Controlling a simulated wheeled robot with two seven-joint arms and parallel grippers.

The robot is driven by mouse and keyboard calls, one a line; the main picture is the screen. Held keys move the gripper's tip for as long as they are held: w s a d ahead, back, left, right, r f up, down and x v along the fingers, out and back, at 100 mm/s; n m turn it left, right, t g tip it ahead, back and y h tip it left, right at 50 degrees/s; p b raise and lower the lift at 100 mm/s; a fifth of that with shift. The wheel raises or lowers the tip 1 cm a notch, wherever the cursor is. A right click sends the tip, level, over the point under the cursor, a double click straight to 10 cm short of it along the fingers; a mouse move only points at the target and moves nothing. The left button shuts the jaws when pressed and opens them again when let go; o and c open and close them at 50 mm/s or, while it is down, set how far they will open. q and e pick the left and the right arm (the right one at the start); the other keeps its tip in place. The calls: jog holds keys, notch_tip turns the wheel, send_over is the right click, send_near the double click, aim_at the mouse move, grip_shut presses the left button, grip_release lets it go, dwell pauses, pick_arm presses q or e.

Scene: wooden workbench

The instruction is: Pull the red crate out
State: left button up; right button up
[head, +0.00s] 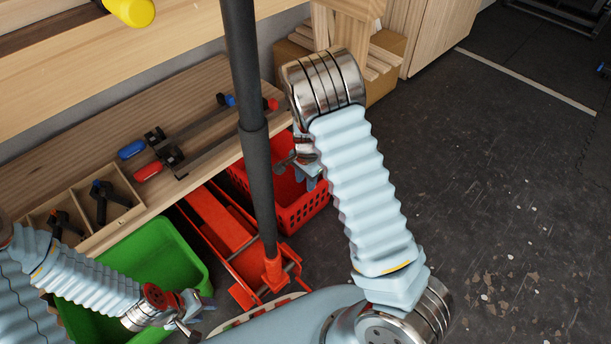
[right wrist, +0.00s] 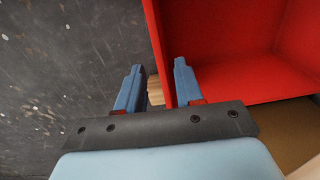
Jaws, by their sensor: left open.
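The red crate (head: 304,212) stands on the floor, partly under the wooden workbench, with perforated walls. The dark post and my right arm hide parts of it. My right gripper (head: 305,165) is at the crate's upper rim. In the right wrist view the right gripper (right wrist: 156,82) is open, its two blue fingers apart. One finger overlaps the inside of the red crate (right wrist: 225,50), and the edge of its wall shows between the fingers. I cannot tell whether either finger touches it. My left gripper (head: 190,320) is open and empty beside the green crate.
A green crate (head: 185,250) stands at left. A red jack-like frame (head: 215,225) with the dark post (head: 250,110) lies between the crates. Clamps (head: 170,155) lie on the workbench (head: 75,165). Cardboard and wood stand behind the red crate. The dark floor (head: 500,180) at right is mostly clear.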

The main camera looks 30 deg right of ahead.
jog(key=b, duration=0.3)
send_over(305, 211)
notch_tip(305, 211, down, 12)
jog(key=shift+r, duration=0.1)
grip_shut()
dwell(1.4)
